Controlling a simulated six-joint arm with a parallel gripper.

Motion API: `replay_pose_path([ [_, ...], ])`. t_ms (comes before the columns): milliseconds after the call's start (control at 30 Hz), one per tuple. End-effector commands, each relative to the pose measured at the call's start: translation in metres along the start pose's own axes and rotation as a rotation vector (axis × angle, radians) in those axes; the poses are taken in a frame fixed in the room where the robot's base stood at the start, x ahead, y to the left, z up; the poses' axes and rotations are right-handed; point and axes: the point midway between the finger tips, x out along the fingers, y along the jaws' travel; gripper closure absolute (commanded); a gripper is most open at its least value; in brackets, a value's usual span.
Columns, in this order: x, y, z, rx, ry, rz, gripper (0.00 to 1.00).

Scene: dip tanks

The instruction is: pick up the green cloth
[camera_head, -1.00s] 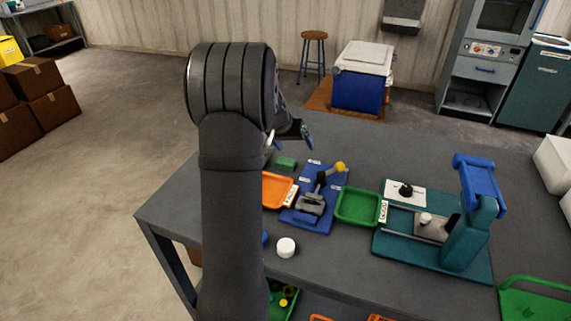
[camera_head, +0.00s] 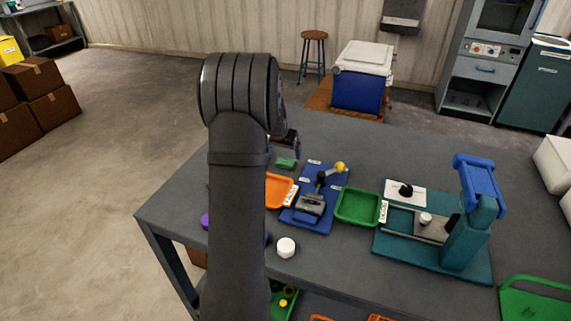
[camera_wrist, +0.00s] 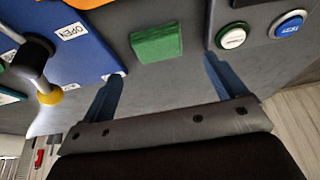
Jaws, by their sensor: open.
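The green cloth (camera_head: 285,163) is a small folded block lying on the dark grey table, behind the orange tray. In the wrist view the green cloth (camera_wrist: 157,45) lies beyond my fingertips and between their lines, apart from both. My gripper (camera_wrist: 160,78) is open and empty, with one blue finger on each side. In the head view my gripper (camera_head: 297,145) is above the table close to the cloth, partly hidden behind my arm.
A blue fixture board (camera_head: 318,222) with a yellow-knobbed lever stands right of the orange tray (camera_head: 277,192). A green tray (camera_head: 358,208) stands further right.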

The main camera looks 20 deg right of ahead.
Motion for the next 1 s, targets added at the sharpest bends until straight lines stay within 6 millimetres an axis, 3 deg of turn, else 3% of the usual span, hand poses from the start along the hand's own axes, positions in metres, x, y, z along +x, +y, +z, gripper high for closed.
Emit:
replay_pose_path([
  [167, 0.011, 0.000, 0.001, 0.000, -0.002, 0.001, 0.11],
  [500, 0.054, 0.001, 0.001, -0.001, 0.000, 0.000, 0.11],
  [767, 0.057, 0.001, 0.001, -0.001, 0.002, 0.000, 0.11],
  [1000, 0.057, 0.001, 0.001, 0.000, 0.001, 0.000, 0.54],
])
